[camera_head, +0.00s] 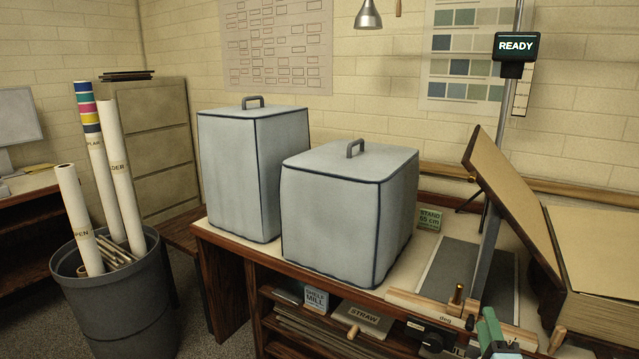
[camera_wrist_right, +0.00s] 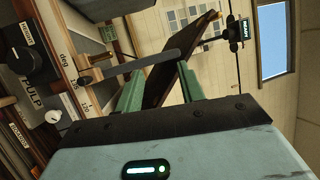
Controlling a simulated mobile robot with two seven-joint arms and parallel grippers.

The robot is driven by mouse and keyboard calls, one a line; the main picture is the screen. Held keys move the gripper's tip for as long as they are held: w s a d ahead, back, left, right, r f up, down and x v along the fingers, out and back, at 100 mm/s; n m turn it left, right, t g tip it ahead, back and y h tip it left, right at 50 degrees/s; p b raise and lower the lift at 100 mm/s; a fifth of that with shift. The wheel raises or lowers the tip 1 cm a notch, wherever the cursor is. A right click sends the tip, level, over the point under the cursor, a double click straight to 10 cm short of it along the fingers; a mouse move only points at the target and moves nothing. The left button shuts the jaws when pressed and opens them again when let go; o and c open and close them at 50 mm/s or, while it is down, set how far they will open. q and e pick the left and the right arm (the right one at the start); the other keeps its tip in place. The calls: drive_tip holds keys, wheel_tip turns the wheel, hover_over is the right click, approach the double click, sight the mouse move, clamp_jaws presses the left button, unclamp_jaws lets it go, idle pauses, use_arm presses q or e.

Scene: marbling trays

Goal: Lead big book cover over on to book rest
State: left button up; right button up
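The big book (camera_head: 600,240) lies at the right of the bench. Its brown cover (camera_head: 515,195) stands raised and tilted, with its upper edge leaning left; it also shows in the right wrist view (camera_wrist_right: 182,62), beyond the fingertips. My right gripper (camera_head: 492,335) is low at the front edge, below and in front of the cover. In the right wrist view its green fingers (camera_wrist_right: 160,80) are apart, with nothing clearly held between them. I cannot single out the book rest with certainty. My left gripper is not in view.
A wooden rail (camera_head: 430,306) with a brass knob runs along the front edge. Two covered grey boxes (camera_head: 345,215) fill the left bench. A READY sign (camera_head: 516,47) hangs above.

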drive_tip(key=s+a+f+n+g+y, duration=0.3)
drive_tip(key=s+a+f+n+g, duration=0.15)
drive_tip(key=s+f+n, duration=0.65)
drive_tip(key=s+a+f+n+g+y, duration=0.2)
drive_tip(key=s+a+f+n+g, duration=0.3)
drive_tip(key=s+f, duration=0.95)
drive_tip(key=s+a+f+n+g, duration=0.1)
drive_tip(key=s+n, duration=0.1)
drive_tip(key=s, duration=0.4)
drive_tip(key=s+a+f+n+g+p, duration=0.1)
drive_tip(key=s+f+n, duration=0.1)
drive_tip(key=s, duration=0.4)
drive_tip(key=shift+s+a+n, duration=0.25)
drive_tip(key=shift+a+n, duration=0.15)
drive_tip(key=shift+n, duration=0.3)
